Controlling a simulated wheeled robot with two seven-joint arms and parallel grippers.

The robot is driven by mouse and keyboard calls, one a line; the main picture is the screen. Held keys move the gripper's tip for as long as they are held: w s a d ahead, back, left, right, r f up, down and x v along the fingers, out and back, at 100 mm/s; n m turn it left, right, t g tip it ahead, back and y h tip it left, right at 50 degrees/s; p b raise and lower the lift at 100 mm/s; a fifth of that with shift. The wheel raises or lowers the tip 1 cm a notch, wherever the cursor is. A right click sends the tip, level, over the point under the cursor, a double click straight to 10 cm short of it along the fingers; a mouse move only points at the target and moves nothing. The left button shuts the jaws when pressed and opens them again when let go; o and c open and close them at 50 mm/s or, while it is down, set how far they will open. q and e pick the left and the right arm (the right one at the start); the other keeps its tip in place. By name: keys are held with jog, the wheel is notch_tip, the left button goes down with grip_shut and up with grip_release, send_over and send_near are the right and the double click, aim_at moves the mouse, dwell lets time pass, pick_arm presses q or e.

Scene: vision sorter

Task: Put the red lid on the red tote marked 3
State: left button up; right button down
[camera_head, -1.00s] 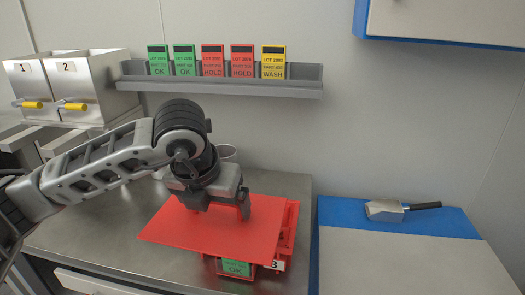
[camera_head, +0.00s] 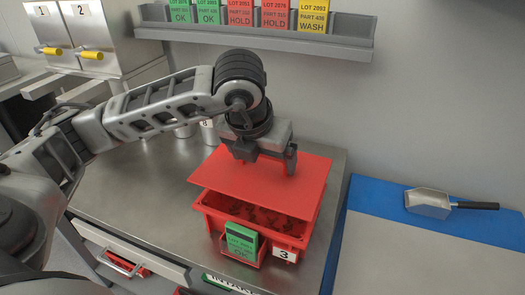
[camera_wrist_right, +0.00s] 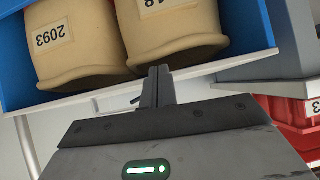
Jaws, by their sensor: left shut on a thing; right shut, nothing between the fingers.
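The red lid (camera_head: 245,178) is a flat red sheet in the head view. My left gripper (camera_head: 265,165) is shut on the lid from above, near its back right part. The red tote (camera_head: 295,232) marked 3 stands on the steel table below the lid. The lid covers the tote's back part, and the open front shows dark parts inside. Whether the lid touches the tote's rim at the back is hidden. A green OK card (camera_head: 242,240) stands in a holder on the tote's front. My right gripper (camera_wrist_right: 155,85) is shut and empty in the right wrist view.
A scoop (camera_head: 430,203) lies on the blue-edged bench at the right. A grey rack (camera_head: 250,37) with cards is on the back wall. Bins 1 and 2 (camera_head: 75,35) stand back left. Tan containers (camera_wrist_right: 75,40) sit in a blue bin near my right gripper.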

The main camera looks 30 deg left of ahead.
aim_at(263, 170)
pick_arm(q)
jog(key=shift+f+b, duration=0.7)
jog(key=shift+f, duration=0.9)
jog(key=shift+f+b, duration=1)
jog(key=shift+b, duration=0.1)
pick_arm(e)
jog(key=shift+w+a+f, duration=0.1)
jog(key=shift+a+f, duration=0.25)
jog(key=shift+f, duration=0.45)
jog(key=shift+w+r, duration=0.1)
jog(key=shift+r, duration=0.05)
pick_arm(q)
jog(key=shift+w+r, duration=0.15)
pick_arm(e)
jog(key=shift+f, duration=0.4)
pick_arm(q)
jog(key=shift+f+b, duration=0.45)
jog(key=shift+b, duration=0.45)
pick_arm(e)
jog(key=shift+f, duration=0.55)
pick_arm(q)
jog(key=o, duration=0.7)
